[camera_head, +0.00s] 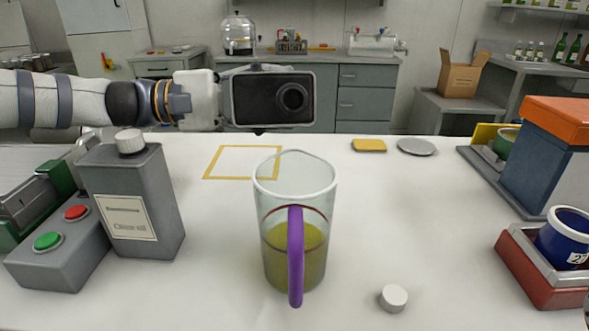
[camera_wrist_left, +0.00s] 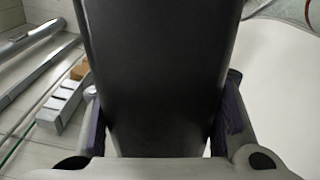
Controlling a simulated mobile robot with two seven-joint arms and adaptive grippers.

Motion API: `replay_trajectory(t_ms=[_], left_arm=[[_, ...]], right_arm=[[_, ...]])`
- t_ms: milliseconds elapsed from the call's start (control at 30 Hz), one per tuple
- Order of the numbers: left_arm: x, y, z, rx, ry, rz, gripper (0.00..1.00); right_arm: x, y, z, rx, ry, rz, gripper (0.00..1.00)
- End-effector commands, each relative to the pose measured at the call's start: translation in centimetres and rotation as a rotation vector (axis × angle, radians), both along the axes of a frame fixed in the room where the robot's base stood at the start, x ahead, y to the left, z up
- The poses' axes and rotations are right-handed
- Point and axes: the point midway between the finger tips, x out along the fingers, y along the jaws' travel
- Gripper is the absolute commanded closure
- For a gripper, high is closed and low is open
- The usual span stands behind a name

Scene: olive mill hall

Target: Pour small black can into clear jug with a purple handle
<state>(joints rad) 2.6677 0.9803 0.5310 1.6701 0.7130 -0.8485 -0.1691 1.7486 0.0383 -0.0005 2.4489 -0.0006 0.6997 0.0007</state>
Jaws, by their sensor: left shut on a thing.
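The clear jug (camera_head: 270,212) stands upright on the white table, its purple handle (camera_head: 295,258) facing me. Yellow-green liquid fills its lower part, below a dark line around the wall. My left gripper (camera_head: 228,98) is shut on the small black can (camera_head: 258,100), which it holds above and behind the jug, tipped over with its top and round spout facing me. No stream shows between can and jug. In the left wrist view the dark can (camera_wrist_left: 155,70) sits between the purple-padded fingers (camera_wrist_left: 163,122).
A grey oil can (camera_head: 150,235) and a button box (camera_head: 58,255) stand left of the jug. A white cap (camera_head: 393,298) lies to its right. A blue cup (camera_head: 568,240) sits in a red holder (camera_head: 530,275).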

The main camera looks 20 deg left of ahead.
Motion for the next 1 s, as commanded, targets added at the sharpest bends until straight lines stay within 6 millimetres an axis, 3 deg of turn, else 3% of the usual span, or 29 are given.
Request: replay_trajectory(t_ms=[1000], left_arm=[[-0.7,-0.3,0.9,0.039,-0.102,0.000,0.98]], right_arm=[[0.4,0.0,0.4,0.000,-0.015,-0.001,0.00]])
